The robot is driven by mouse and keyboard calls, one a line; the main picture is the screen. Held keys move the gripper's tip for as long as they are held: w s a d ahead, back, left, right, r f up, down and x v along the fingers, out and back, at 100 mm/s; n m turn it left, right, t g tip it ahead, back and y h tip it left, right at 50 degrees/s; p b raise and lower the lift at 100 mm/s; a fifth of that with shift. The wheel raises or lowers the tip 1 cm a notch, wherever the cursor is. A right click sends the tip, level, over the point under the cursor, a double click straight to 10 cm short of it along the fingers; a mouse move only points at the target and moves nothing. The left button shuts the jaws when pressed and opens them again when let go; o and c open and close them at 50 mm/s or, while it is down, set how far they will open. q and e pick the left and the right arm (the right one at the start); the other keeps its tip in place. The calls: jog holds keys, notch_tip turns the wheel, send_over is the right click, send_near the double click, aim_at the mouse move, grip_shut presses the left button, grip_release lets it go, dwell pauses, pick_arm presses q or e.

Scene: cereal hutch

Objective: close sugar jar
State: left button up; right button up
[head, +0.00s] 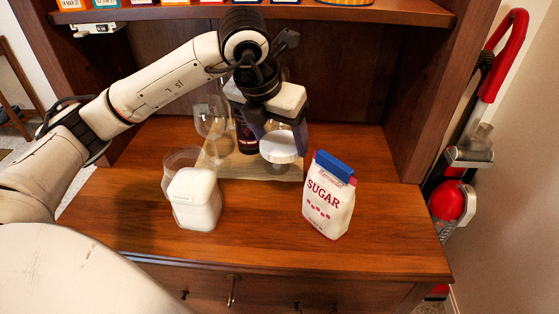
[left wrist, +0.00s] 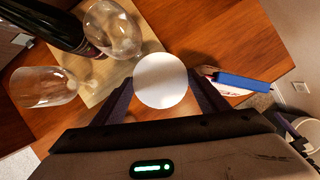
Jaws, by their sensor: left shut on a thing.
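My left gripper (head: 283,138) is shut on a round white lid (head: 283,148), held by its sides above the wooden board. In the left wrist view the lid (left wrist: 161,80) sits between the two fingers of my left gripper (left wrist: 163,97). A squarish jar (head: 195,202) with white contents stands upright on the counter, to the left of and nearer than the lid, apart from it. A sugar bag (head: 329,198) with a blue top stands to the right of the gripper. My right gripper is out of view.
A clear glass vessel (head: 178,163) is just behind the jar. A wine glass (head: 211,115) and a dark bottle (head: 245,137) stand at the wooden board (head: 230,170); the left wrist view shows a second wine glass (left wrist: 45,87). A shelf overhangs the back. The front counter is clear.

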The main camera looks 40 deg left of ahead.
aim_at(280, 145)
pick_arm(q)
notch_tip(280, 145, up, 13)
jog(key=p, duration=0.1)
jog(key=shift+f, duration=0.15)
